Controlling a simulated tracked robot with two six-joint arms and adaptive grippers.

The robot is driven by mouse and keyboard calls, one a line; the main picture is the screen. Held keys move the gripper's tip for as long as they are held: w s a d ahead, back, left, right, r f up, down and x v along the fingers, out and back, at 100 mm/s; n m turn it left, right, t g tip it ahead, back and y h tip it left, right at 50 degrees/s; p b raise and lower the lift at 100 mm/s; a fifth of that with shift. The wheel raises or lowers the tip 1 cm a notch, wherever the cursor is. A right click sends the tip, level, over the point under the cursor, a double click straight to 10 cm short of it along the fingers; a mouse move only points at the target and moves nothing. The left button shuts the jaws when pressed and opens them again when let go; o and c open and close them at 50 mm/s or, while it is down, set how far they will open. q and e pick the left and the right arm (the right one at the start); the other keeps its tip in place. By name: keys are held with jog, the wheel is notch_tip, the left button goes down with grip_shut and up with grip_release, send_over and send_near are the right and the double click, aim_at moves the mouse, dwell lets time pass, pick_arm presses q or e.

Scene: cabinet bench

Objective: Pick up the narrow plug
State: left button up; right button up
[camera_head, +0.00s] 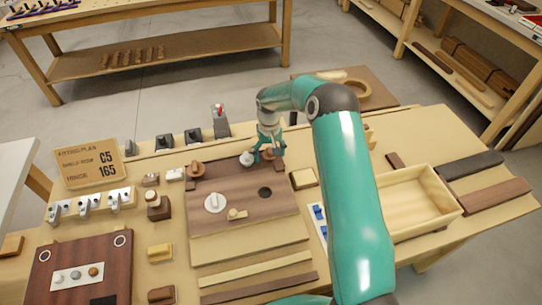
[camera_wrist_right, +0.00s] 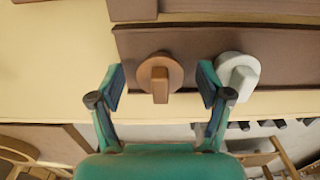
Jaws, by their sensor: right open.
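My right gripper (camera_head: 268,152) reaches over the back edge of a dark brown board (camera_head: 240,180). It is open. In the right wrist view the fingers (camera_wrist_right: 162,75) stand on either side of a brown round plug (camera_wrist_right: 159,85) with a narrow bar handle, with gaps on both sides. A pale grey plug (camera_wrist_right: 239,74) with a similar handle sits just beside the right-hand finger; it also shows in the head view (camera_head: 247,158). Another brown plug (camera_head: 196,168) stands at the board's back left. No label shows which plug is the narrow one. My left gripper is out of view.
On the board are a white round knob (camera_head: 214,202), a small tan piece (camera_head: 237,214) and a dark hole (camera_head: 265,192). An open wooden tray (camera_head: 452,205) stands at right. Dark blocks (camera_head: 193,136) line the bench's back edge. Several small blocks stand left of the board.

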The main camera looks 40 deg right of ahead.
jog(key=c, duration=0.9)
jog(key=shift+c, duration=0.2)
jog(key=shift+r, duration=0.1)
